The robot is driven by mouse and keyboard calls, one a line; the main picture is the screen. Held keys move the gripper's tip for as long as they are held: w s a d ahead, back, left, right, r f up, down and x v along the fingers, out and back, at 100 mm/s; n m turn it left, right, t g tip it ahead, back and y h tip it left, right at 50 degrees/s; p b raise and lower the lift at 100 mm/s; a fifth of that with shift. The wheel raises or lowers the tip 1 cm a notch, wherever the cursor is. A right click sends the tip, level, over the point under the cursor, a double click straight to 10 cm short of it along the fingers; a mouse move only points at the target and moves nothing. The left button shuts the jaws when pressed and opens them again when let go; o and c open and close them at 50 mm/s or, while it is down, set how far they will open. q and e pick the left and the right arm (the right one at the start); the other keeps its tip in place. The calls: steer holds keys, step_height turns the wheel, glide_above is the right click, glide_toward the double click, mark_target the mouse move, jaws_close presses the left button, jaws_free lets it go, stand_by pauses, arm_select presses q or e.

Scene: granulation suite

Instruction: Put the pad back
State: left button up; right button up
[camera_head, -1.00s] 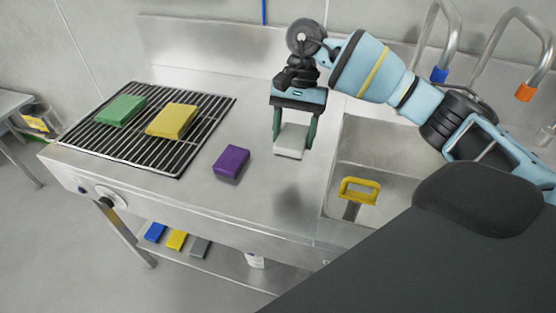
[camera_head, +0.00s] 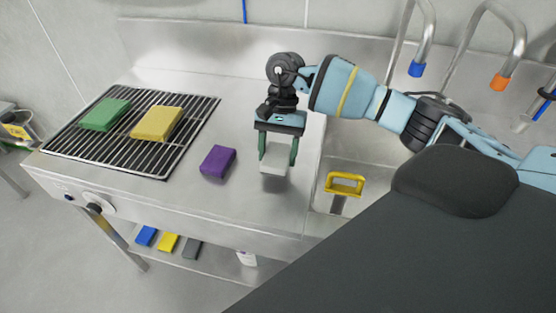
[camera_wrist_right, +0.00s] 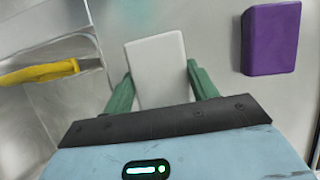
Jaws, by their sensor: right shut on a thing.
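My right gripper (camera_head: 277,153) is shut on a white pad (camera_head: 274,161) above the steel counter, near the sink's left edge. In the right wrist view the white pad (camera_wrist_right: 158,70) lies between the two green fingers (camera_wrist_right: 160,88). A purple pad (camera_head: 217,161) lies on the counter just left of the gripper; it also shows in the right wrist view (camera_wrist_right: 270,38). A green pad (camera_head: 104,114) and a yellow pad (camera_head: 157,124) lie on the black rack (camera_head: 100,147) at the left. My left gripper is not in view.
The sink (camera_head: 345,160) right of the gripper holds a yellow-handled tool (camera_head: 345,183). Faucets with blue (camera_head: 416,69) and orange (camera_head: 500,82) tips stand behind it. A lower shelf (camera_head: 215,262) bears blue, yellow and grey pads. The counter's front middle is clear.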

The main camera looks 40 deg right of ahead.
mark_target(277, 162)
step_height(277, 162, down, 3)
steer(key=shift+f, duration=0.1)
steer(key=shift+f, duration=0.15)
steer(key=o, duration=1)
steer(key=shift+o, duration=0.2)
